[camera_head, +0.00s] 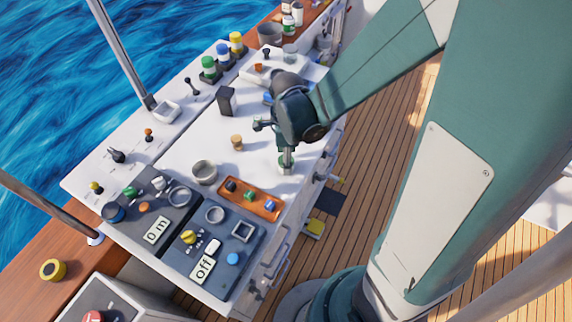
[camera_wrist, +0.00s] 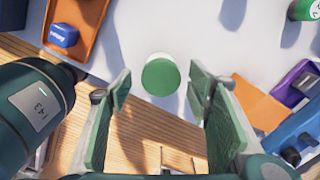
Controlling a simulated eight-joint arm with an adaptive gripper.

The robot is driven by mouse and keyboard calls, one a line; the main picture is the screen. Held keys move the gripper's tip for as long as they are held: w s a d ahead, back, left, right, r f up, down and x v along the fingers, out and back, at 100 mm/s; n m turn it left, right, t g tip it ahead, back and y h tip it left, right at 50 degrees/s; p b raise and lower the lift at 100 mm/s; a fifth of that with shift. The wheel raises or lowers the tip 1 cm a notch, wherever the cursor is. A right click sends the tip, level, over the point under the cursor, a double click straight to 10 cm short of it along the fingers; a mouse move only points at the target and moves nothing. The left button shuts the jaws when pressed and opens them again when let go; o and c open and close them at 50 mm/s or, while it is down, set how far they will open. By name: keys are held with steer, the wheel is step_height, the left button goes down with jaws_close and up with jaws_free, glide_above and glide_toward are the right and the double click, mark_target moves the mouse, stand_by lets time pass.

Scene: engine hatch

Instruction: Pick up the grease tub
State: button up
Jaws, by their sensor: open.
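A small white tub with a green lid (camera_wrist: 160,75), which appears to be the grease tub, stands on the white top in the wrist view. My gripper (camera_wrist: 161,97) is open, with one green-padded finger on each side of the tub in the picture. I see no finger touching it, and I cannot tell the height gap. In the head view my gripper (camera_head: 287,168) points down near the right edge of the white top, and the tub there is mostly hidden by it.
An orange tray (camera_head: 250,199) with small coloured items lies close by, in front of my gripper. A grey cup (camera_head: 204,172) and a small brown-topped piece (camera_head: 237,142) stand to the left. The top's right edge drops to the wooden deck (camera_head: 375,150).

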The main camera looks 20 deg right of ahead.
steer(key=shift+w+f, duration=0.1)
steer(key=shift+f, duration=1.95)
steer(key=c, duration=1)
